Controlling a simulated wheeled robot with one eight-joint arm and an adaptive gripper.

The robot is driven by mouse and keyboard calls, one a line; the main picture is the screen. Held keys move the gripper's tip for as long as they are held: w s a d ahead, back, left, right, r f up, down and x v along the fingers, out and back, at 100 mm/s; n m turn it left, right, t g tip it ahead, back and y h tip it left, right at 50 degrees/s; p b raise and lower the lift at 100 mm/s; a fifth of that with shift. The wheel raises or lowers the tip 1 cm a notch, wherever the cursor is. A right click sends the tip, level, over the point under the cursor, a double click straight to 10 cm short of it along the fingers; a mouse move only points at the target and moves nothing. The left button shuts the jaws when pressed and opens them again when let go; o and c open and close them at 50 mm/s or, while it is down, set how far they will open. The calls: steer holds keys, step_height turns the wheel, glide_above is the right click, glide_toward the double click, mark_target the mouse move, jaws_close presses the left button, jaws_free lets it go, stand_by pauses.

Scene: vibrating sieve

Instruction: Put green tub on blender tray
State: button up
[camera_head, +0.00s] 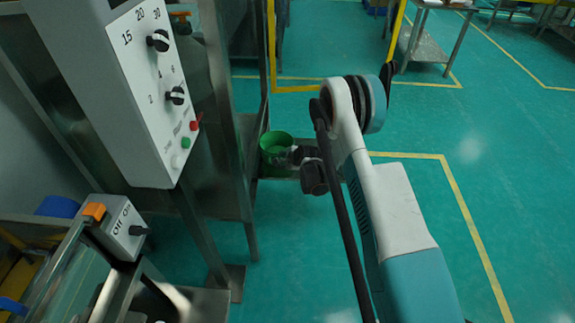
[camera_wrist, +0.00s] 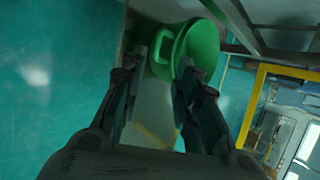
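The green tub (camera_head: 276,142) stands on a small metal shelf beside the steel frame, in the middle of the head view. My gripper (camera_head: 293,156) is at its right side, small and dark there. In the wrist view the tub (camera_wrist: 203,45) is at top centre, and its near part lies between my two fingertips (camera_wrist: 163,60). The fingers are apart, with a clear gap between them. Whether either finger touches the tub I cannot tell. I cannot make out the blender tray with certainty.
A grey control box (camera_head: 125,85) with knobs and buttons hangs at the left. A smaller ON/OFF box (camera_head: 120,228) is below it. A steel post and frame (camera_head: 228,120) stand left of the tub. Green floor (camera_head: 450,130) is open to the right.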

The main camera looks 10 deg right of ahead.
steer(key=s+r+n, duration=0.2)
steer(key=r+n, duration=0.1)
steer(key=r, duration=0.8)
steer(key=s+r+n, duration=0.2)
steer(key=r, duration=0.8)
steer(key=s+r+n+h, duration=0.1)
steer(key=s+r+n, duration=0.3)
steer(key=s+r, duration=0.8)
steer(key=s+r+n+g, duration=0.1)
steer(key=s+r+n, duration=0.4)
steer(key=s+r, duration=0.7)
steer(key=s+f+n, duration=0.1)
steer(key=s+n, duration=0.2)
steer(key=s, duration=0.6)
steer(key=s+f+n+h, duration=0.1)
steer(key=s+f+n, duration=0.1)
steer(key=s, duration=0.7)
steer(key=shift+s+d+n, duration=0.2)
steer(key=shift+d+n, duration=0.05)
steer(key=shift+n, duration=0.15)
steer(key=shift+f, duration=0.1)
